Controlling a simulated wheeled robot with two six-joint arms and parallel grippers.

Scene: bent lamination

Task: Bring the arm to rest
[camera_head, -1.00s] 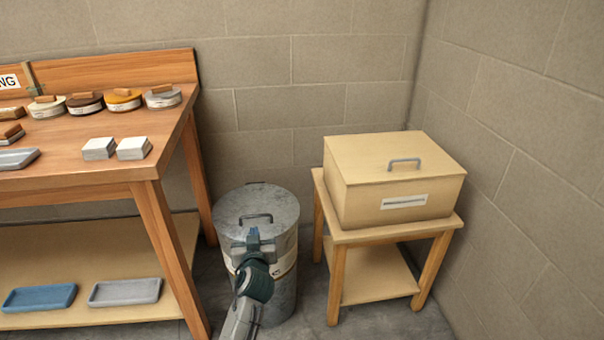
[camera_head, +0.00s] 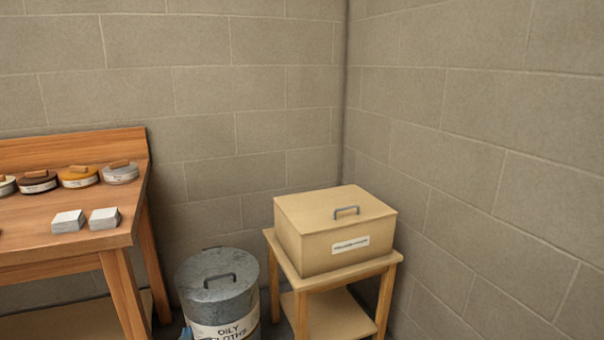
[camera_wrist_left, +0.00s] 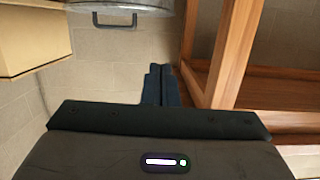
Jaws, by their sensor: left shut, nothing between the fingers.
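My left gripper (camera_wrist_left: 161,70) shows in the left wrist view with its dark fingers together and nothing between them. In the head view only a small bluish part of it shows at the bottom edge, beside the lower left of the metal bin (camera_head: 218,283). The bin is grey and round, has its lid on with a handle on top, and bears a label reading "OILY" and a partly cut-off "CLOTHS". The bin's lid handle also shows at the top of the left wrist view (camera_wrist_left: 115,19), apart from the fingers. My right gripper is not in view.
A wooden workbench (camera_head: 120,228) at the left holds several round tins and two pale blocks (camera_head: 104,218). A closed tan box (camera_head: 318,216) with a handle sits on a small wooden stand (camera_head: 292,280) right of the bin. Block walls meet in the corner behind.

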